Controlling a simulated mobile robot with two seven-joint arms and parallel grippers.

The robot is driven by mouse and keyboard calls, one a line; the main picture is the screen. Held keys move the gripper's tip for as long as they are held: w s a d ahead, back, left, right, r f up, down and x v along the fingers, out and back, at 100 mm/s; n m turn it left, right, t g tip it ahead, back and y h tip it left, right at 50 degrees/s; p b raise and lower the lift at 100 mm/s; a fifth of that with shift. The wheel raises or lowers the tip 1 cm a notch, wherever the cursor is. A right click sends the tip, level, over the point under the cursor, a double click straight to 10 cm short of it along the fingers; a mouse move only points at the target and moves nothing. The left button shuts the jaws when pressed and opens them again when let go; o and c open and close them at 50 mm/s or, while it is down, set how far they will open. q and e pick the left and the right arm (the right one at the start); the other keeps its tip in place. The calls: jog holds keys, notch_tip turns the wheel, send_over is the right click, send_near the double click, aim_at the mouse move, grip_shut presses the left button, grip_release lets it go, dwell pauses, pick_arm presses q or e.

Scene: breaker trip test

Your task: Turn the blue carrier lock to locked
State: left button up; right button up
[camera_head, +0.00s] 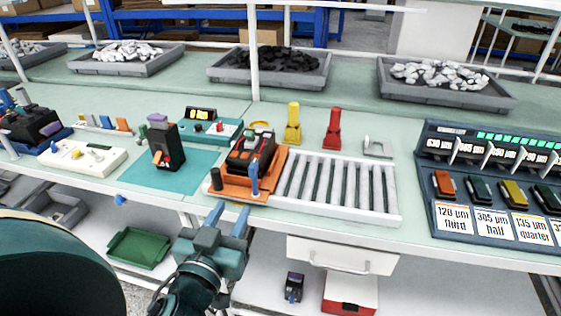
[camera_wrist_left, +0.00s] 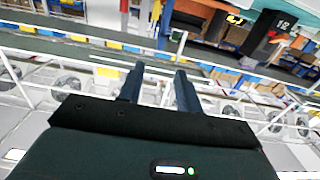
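The blue carrier lock (camera_head: 254,180) is a small blue upright handle at the front right of an orange carrier (camera_head: 228,191). The carrier holds a black breaker-like block (camera_head: 250,152) with a red part on it. It sits at the left end of a roller track (camera_head: 340,188). My left gripper (camera_head: 231,211) is in front of the bench edge, below and left of the blue lock, and apart from it. Its two fingers are spread with nothing between them, as the left wrist view (camera_wrist_left: 160,82) also shows. My right gripper is out of view.
Another black device (camera_head: 164,146) stands on a teal mat (camera_head: 180,180) to the left. Yellow (camera_head: 293,125) and red (camera_head: 333,130) pieces stand behind the rollers. A panel with labelled slots (camera_head: 480,190) is at the right. A drawer (camera_head: 342,256) hangs under the bench.

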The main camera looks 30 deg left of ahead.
aim_at(251, 171)
pick_arm(q)
jog(key=p+x, duration=0.4)
jog(key=x, duration=0.7)
jog(key=shift+w+a+r, duration=0.2)
jog(key=shift+w, duration=0.05)
jog(key=shift+w+a+f, duration=0.1)
jog(key=shift+w+a, duration=0.05)
jog(key=shift+w, duration=0.5)
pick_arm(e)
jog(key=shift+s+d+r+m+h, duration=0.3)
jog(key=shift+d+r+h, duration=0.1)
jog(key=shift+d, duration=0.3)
pick_arm(q)
jog(key=shift+c, duration=0.2)
jog(key=c, duration=0.6)
grip_shut()
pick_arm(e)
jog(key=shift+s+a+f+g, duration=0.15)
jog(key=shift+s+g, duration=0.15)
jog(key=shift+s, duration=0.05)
